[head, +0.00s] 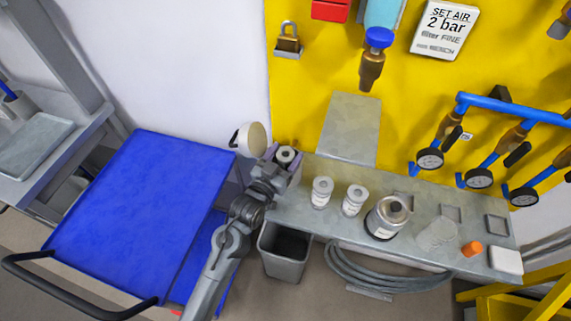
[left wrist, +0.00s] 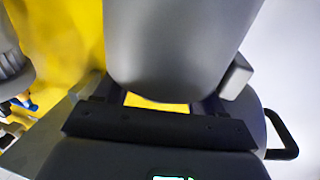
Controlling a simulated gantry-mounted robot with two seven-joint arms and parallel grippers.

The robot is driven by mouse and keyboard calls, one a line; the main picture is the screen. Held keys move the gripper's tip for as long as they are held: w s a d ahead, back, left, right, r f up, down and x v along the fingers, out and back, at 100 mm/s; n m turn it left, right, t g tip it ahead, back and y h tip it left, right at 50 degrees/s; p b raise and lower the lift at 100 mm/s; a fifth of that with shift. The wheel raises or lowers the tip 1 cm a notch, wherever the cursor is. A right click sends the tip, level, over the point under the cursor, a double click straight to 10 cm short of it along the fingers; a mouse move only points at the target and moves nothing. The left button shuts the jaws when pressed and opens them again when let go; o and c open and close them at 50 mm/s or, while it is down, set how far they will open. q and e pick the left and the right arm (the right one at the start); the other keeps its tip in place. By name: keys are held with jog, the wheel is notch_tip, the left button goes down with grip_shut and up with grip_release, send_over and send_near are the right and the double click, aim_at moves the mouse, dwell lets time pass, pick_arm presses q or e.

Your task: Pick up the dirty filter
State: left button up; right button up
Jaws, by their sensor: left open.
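A small light cylinder with a dark hole in its top (head: 287,155) stands at the left end of the grey shelf; it looks like a filter, but I cannot tell if it is the dirty one. My left gripper (head: 283,162) is open at it, its purplish fingers on either side; contact is unclear. Two white labelled canisters, one (head: 321,192) and another (head: 354,201), stand to the right. My right gripper is not in view.
A metal housing (head: 387,218), an orange cap (head: 471,248) and a white block (head: 506,261) are on the shelf (head: 300,208). A beige round piece with a black handle (head: 252,139) is close left of the gripper. A grey bin (head: 284,254) stands below; a blue cart (head: 135,205) is left.

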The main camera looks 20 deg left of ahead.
pick_arm(q)
jog(key=shift+c, duration=0.3)
jog(key=c, duration=0.7)
jog(key=shift+r, duration=0.1)
